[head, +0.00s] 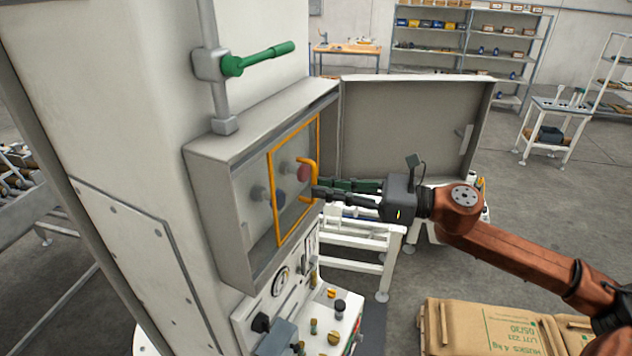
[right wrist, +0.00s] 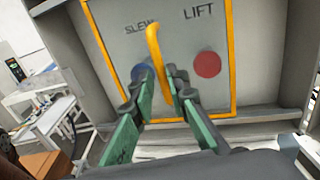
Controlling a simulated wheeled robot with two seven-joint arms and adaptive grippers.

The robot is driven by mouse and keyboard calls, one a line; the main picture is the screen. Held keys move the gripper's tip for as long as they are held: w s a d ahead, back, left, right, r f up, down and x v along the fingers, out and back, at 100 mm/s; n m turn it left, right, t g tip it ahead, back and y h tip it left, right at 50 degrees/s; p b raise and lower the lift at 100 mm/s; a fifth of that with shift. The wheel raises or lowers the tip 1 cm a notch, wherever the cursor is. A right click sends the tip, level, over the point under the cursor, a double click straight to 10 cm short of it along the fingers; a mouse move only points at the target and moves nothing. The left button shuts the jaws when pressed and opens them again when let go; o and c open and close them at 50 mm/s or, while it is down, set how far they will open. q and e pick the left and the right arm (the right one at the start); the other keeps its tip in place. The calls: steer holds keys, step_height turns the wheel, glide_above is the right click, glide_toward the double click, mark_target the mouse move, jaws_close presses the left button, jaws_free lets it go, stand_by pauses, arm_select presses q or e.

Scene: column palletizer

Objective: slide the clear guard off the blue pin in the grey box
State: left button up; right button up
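The grey box (head: 215,160) is fixed to the pale column with its door open. Across its front is the clear guard (head: 285,163), a see-through panel in an orange frame with an orange handle (head: 313,170). The blue pin (head: 278,200) sits behind the panel on the left, under the word SLEW; in the right wrist view the blue pin (right wrist: 141,71) is partly hidden by a finger. My right gripper (head: 319,189) is at the handle. In the right wrist view the handle (right wrist: 155,50) passes between its fingertips, which look closed on it. My left gripper is out of view.
A red pin (head: 303,172) sits right of the blue one, under the word LIFT. The open box door (head: 400,130) stands behind my right gripper. A green-handled lever (head: 262,57) is above the box, and a control panel with knobs (head: 340,306) is below.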

mark_target(303, 180)
steer(key=p+x, duration=0.1)
steer(key=x, duration=0.2)
steer(key=shift+w+r, duration=0.1)
steer(key=shift+c, duration=0.2)
jaws_close()
steer(key=shift+d, duration=0.1)
stand_by(0.3)
